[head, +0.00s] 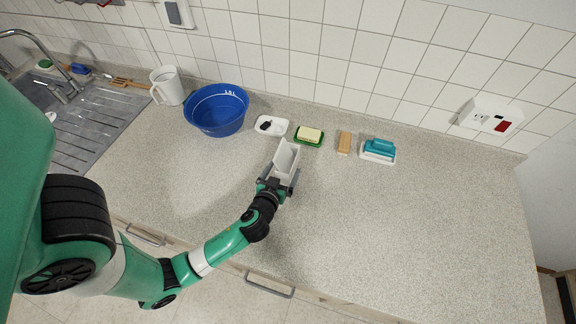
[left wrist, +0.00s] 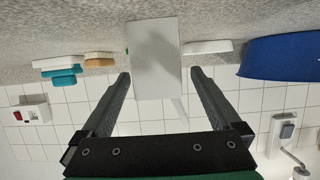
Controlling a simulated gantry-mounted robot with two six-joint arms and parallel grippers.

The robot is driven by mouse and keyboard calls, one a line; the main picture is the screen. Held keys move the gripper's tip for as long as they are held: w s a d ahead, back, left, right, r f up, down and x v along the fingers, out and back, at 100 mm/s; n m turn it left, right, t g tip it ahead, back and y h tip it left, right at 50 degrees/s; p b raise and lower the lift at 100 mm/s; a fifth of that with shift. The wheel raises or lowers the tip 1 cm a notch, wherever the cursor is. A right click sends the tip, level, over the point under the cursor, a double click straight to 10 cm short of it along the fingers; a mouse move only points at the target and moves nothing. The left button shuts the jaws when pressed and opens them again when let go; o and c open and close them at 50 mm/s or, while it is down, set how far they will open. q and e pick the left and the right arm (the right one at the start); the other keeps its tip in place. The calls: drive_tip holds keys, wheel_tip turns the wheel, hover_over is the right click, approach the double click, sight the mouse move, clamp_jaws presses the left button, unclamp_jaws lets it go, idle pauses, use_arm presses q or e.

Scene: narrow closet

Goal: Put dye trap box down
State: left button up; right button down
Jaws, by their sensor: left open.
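The dye trap box, a plain white box (head: 286,157), is over the middle of the counter, in front of the green soap dish. In the left wrist view the box (left wrist: 155,55) shows between my fingers, with a clear gap on the right and little or none on the left. My left gripper (head: 279,180) is open around the near end of the box; its fingers also show in the left wrist view (left wrist: 160,76). The box seems to rest on the counter, but its underside is hidden. My right gripper is not in view.
Along the wall stand a white jug (head: 168,86), a blue basin (head: 217,128), a white dish (head: 278,131), a green soap dish (head: 308,143), a wooden brush (head: 344,143) and a teal-handled item (head: 380,148). A sink (head: 90,125) is at left. The counter (head: 430,230) is clear at right.

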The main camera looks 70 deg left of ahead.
sight(288, 163)
use_arm(q)
drive_tip(key=x, duration=0.5)
drive_tip(key=shift+w+f, duration=0.1)
drive_tip(key=shift+c, duration=0.3)
clamp_jaws()
